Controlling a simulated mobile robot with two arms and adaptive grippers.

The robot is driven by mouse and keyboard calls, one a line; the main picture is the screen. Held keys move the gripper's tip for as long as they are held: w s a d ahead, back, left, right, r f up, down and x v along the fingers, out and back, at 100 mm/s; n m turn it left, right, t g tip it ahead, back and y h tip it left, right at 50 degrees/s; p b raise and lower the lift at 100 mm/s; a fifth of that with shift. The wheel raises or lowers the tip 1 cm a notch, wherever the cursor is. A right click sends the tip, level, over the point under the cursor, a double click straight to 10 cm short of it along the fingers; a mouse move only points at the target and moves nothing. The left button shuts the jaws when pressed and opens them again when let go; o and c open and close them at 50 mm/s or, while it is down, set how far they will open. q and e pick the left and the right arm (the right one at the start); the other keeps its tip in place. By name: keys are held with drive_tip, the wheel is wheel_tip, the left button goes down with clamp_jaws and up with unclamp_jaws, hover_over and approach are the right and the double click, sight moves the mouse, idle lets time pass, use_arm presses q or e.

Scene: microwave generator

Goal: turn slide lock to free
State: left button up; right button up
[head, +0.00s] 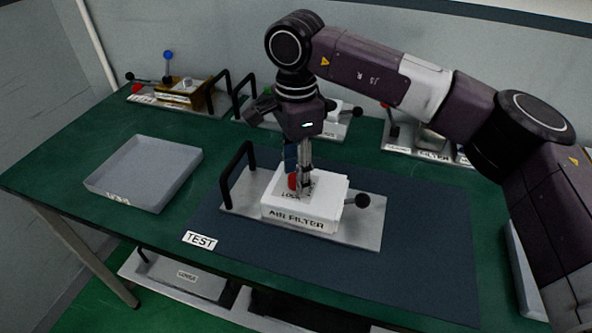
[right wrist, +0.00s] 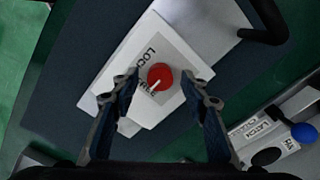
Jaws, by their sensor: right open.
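The slide lock is a round red knob (right wrist: 160,76) on top of the white AIR FILTER block (head: 300,214). The knob also shows in the head view (head: 293,181), partly hidden by my gripper. In the right wrist view its white mark points to the lower left, near a second word that is hard to read; LOCK is printed above it. My right gripper (head: 301,192) points down over the block. Its fingers are open on both sides of the knob in the right wrist view (right wrist: 162,85); I cannot tell whether they touch it. My left gripper is not in view.
The block sits on a metal plate (head: 362,234) with a black handle (head: 239,168) and a black ball knob (head: 362,200), on a dark mat labelled TEST. A grey tray (head: 145,172) stands left. Other fixtures line the back of the green table.

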wheel_tip(320, 180, up, 12)
idle(0.5)
drive_tip(key=shift+r, duration=0.1)
